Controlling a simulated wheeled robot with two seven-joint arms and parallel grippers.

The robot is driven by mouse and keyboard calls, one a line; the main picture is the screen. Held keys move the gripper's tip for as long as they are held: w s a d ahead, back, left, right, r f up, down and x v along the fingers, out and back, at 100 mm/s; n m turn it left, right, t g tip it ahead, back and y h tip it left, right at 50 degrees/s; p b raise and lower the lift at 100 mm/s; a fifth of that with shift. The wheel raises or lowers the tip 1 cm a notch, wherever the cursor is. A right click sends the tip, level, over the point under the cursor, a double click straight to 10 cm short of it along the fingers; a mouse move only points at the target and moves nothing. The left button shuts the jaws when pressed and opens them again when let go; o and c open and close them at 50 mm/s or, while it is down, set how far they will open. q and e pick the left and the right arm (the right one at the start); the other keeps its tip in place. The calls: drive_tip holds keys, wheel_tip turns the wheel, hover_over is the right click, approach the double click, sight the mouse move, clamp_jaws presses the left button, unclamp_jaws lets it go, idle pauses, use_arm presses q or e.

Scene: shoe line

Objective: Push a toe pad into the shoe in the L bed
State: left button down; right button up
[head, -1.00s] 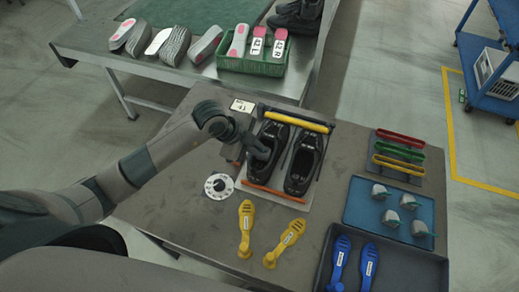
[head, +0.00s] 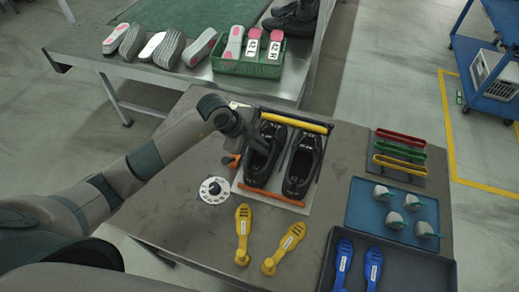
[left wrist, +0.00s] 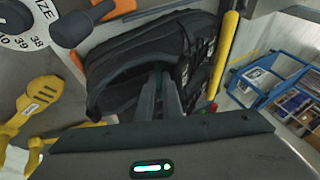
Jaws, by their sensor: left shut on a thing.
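Two black shoes stand side by side in the fixture (head: 308,204) on the grey table, the left shoe (head: 258,174) and the right shoe (head: 301,168). I cannot read bed labels. My left gripper (head: 262,146) reaches over the left shoe with its fingertips inside the opening. In the left wrist view the fingers (left wrist: 166,92) are close together inside the black shoe (left wrist: 120,76). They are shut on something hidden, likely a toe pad. Several grey toe pads (head: 394,221) with green tabs lie on a blue tray (head: 366,229). My right gripper is not in view.
A yellow bar (head: 292,121) spans the fixture's back; an orange bar (head: 274,195) runs along its front. A size dial (head: 215,190) lies left, and yellow shoehorn-like tools (head: 242,234) lie in front. Coloured strips (head: 400,146) stand at right. A green crate (head: 248,67) stands behind.

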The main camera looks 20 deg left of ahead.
use_arm(q)
drive_tip(key=shift+w+f, duration=0.15)
drive_tip(key=shift+w, duration=0.6)
drive_tip(key=shift+w, duration=0.1)
drive_tip(key=c, duration=1.8)
unclamp_jaws()
drive_tip(key=shift+c, duration=0.2)
drive_tip(key=shift+s+r+p, duration=0.25)
drive_tip(key=shift+s+p, duration=0.15)
drive_tip(key=shift+s, duration=0.15)
drive_tip(key=shift+s+r+p, duration=0.2)
drive_tip(key=shift+s+p, duration=0.2)
drive_tip(key=shift+s, duration=0.15)
